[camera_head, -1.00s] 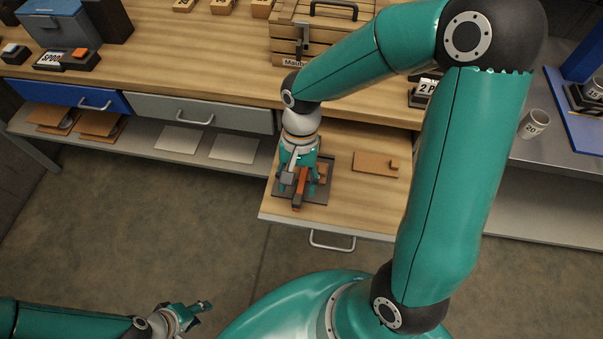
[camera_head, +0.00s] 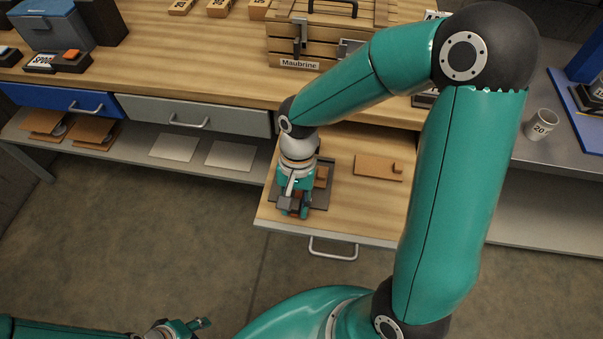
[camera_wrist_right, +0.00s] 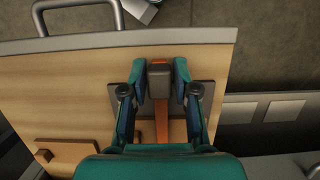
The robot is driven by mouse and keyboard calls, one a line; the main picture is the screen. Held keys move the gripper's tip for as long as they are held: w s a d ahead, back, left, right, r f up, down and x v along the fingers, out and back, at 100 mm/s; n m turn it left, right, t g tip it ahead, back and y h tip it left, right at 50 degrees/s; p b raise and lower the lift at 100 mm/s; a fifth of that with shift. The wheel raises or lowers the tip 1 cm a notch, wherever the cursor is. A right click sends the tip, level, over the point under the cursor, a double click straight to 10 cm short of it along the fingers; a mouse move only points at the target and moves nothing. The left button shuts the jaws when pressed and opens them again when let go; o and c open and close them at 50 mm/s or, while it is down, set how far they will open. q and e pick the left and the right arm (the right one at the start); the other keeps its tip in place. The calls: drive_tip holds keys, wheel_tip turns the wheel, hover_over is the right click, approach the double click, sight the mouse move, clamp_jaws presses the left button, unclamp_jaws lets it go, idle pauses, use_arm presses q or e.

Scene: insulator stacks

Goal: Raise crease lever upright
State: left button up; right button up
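The crease lever (camera_wrist_right: 161,112) is an orange bar with a dark grey-brown block at its end, lying low over a dark base plate (camera_wrist_right: 204,97) on the pulled-out drawer board. My right gripper (camera_wrist_right: 160,80) is open, with one finger on each side of the lever's end block; narrow gaps seem to show. In the head view my right gripper (camera_head: 293,212) points down over the plate (camera_head: 321,196) and hides most of the lever. My left gripper (camera_head: 190,327) is at the bottom edge, partly cut off and far from the lever.
The drawer board (camera_head: 350,210) carries a flat brown piece with a small block (camera_head: 377,168) right of the plate. The drawer handle (camera_head: 333,248) faces the front. A wooden crate (camera_head: 300,45) stands on the worktop behind. A cup (camera_head: 542,124) stands at right.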

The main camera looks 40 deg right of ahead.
drive_tip(key=shift+c, duration=1.2)
drive_tip(key=shift+r, duration=0.1)
drive_tip(key=shift+p+v, duration=1.15)
drive_tip(key=shift+v, duration=0.2)
drive_tip(key=shift+p+v, duration=1.05)
drive_tip(key=shift+v, duration=0.2)
